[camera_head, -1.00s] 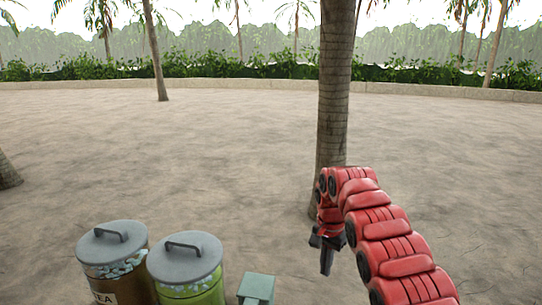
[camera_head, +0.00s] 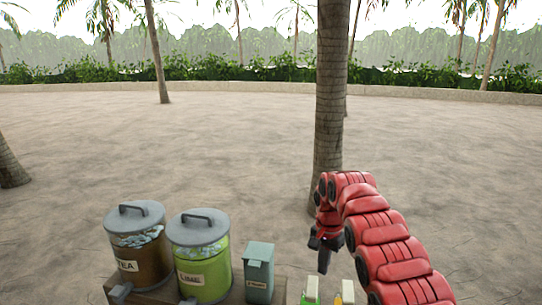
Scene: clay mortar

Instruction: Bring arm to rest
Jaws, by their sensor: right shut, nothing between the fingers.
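My right arm, red and segmented, comes in from the lower right and bends over at its top. My right gripper (camera_head: 324,260) hangs below the arm's end, pointing down. It is shut and empty, in front of the palm trunk's foot and apart from the containers to its left. My left gripper is not in view.
A brown bin labelled TEA (camera_head: 143,256), a green bin labelled LIME (camera_head: 203,270) and a grey-green box (camera_head: 259,273) stand on a wooden surface (camera_head: 152,296). Two small bottles (camera_head: 346,294) show at the bottom edge. A palm trunk (camera_head: 331,100) rises behind my gripper. Sandy ground beyond is clear.

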